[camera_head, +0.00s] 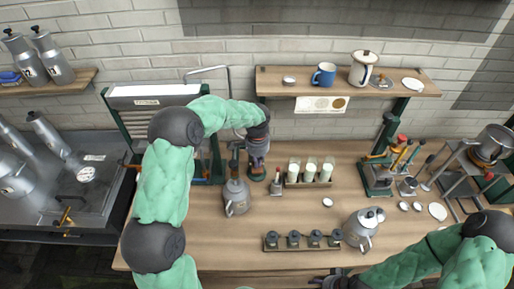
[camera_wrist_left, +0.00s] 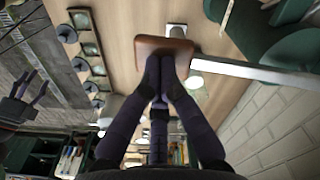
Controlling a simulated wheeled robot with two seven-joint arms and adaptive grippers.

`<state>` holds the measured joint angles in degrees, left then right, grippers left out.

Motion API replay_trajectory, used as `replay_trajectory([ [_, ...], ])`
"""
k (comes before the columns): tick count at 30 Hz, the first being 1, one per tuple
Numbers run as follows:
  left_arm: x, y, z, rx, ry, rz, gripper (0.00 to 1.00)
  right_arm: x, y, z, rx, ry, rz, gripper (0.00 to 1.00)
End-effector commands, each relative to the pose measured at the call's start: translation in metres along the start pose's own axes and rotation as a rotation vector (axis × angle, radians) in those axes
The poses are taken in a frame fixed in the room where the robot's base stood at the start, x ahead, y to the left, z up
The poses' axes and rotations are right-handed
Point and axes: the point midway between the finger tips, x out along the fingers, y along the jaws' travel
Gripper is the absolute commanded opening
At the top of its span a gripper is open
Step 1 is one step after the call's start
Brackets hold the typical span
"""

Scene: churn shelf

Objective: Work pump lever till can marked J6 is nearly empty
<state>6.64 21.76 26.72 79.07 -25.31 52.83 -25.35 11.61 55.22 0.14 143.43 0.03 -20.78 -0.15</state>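My left gripper (camera_head: 258,172) points down over the wooden counter, just right of a silver jug (camera_head: 237,198). In the left wrist view, its dark fingers (camera_wrist_left: 161,72) come together over a brown rounded block (camera_wrist_left: 180,46). I see no clear gap between the tips; whether they hold the block I cannot tell. No pump lever can be told for sure. Several metal cans stand at the left, including one on the counter (camera_head: 46,132) and one on the shelf (camera_head: 52,58); no J6 mark is readable. My right gripper (camera_head: 328,281) is at the bottom edge, partly cut off.
A small rack of white-filled glasses (camera_head: 309,172) is right of my left gripper. A red-knobbed device (camera_head: 385,175) stands at the right. The counter between glasses and canisters is mostly clear.

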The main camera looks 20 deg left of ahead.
Motion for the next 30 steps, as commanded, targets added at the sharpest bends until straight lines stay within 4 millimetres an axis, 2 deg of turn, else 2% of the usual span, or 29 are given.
replay_trajectory([
  [1,0.008,0.001,0.001,0.0,-0.002,0.002,0.0,0.005,0.002,0.0,0.0,0.0,0.0,0.6],
  [17,0.054,0.001,0.001,-0.001,-0.003,0.003,0.0,0.032,0.011,-0.001,0.0,0.0,0.0,0.6],
  [23,0.04,0.0,0.0,0.0,-0.001,0.001,0.0,0.023,0.008,-0.001,0.0,0.0,0.0,0.6],
  [30,0.007,0.0,0.0,0.001,0.001,-0.001,0.0,0.003,0.001,0.0,0.0,0.0,0.0,0.6],
])
